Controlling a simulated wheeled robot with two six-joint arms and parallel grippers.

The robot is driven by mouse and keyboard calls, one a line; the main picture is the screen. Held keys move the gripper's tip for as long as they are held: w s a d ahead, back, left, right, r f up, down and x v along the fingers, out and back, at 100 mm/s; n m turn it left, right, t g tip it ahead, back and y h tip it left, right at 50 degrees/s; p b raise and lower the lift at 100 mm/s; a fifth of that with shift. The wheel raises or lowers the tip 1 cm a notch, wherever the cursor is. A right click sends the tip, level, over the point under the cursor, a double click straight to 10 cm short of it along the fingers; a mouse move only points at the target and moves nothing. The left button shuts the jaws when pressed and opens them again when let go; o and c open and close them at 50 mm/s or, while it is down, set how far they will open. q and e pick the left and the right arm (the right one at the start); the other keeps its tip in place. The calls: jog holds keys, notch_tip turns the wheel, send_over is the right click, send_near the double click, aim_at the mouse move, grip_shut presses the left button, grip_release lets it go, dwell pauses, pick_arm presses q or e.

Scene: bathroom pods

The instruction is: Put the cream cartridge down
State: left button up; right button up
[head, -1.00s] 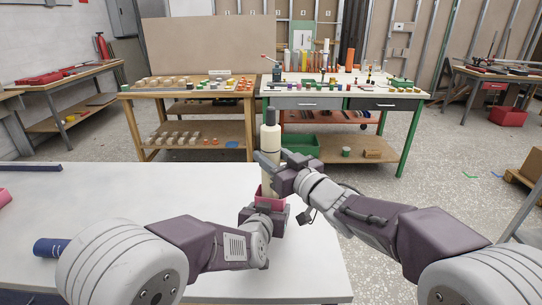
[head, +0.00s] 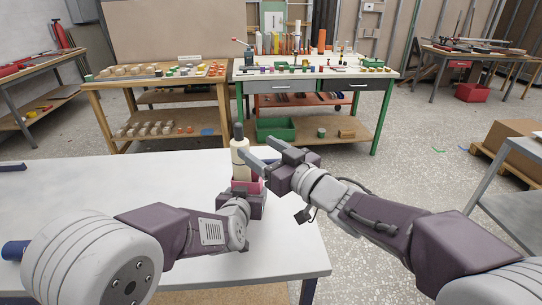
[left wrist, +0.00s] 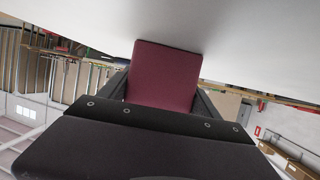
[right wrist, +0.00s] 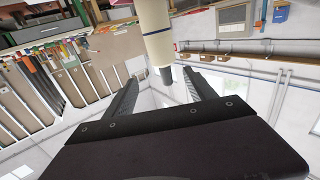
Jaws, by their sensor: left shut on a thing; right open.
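The cream cartridge (head: 240,148), with a dark cap, stands upright at the maroon holder (head: 254,187). Its lower end is hidden, apparently inside the holder. My left gripper (head: 243,198) is shut on the holder, just over the white table. The holder fills the space between the left fingers in the left wrist view (left wrist: 165,75). My right gripper (head: 257,152) is open, with its fingers just right of the cartridge and partly in front of it. In the right wrist view, the cartridge (right wrist: 154,22) is beyond and between the spread fingertips, not gripped.
The white table (head: 90,185) has free room left of the holder. A blue cylinder (head: 15,250) lies at its left edge and a dark bar (head: 12,167) farther back. Benches with small parts (head: 310,72) stand across the floor.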

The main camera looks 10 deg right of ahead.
jog(key=v, duration=0.5)
jog(key=shift+s, duration=0.15)
pick_arm(q)
jog(key=o, duration=1.6)
jog(key=shift+o, duration=0.2)
